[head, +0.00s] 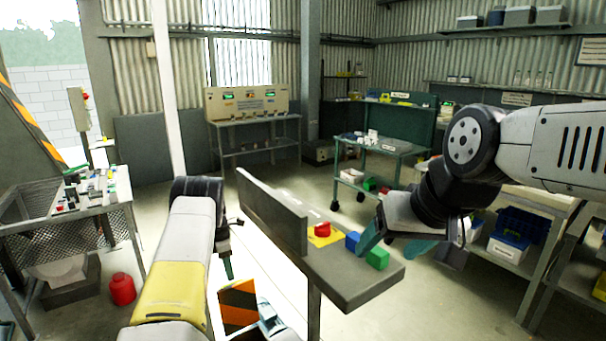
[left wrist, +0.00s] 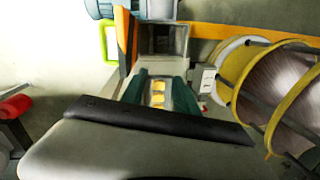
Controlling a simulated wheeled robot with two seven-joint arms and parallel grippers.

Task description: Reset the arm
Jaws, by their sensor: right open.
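My left gripper (head: 229,268) hangs down left of the grey bench (head: 375,287) in the head view. In the left wrist view its two green fingers (left wrist: 160,92) stand apart, with small yellow pieces (left wrist: 158,86) visible in the gap; whether they lie between or beyond the fingers I cannot tell. My right gripper (head: 393,240) is open, with its teal fingers spread above the bench's right end. A blue block (head: 353,241) and a green block (head: 378,258) sit beside its left finger. A red piece (head: 322,230) rests on a yellow pad (head: 327,241).
An orange-and-black striped panel (head: 238,306) stands below my left gripper. A mesh-sided table (head: 95,206) with small parts is at the left, near a red canister (head: 122,289). A wheeled cart (head: 385,149) stands behind.

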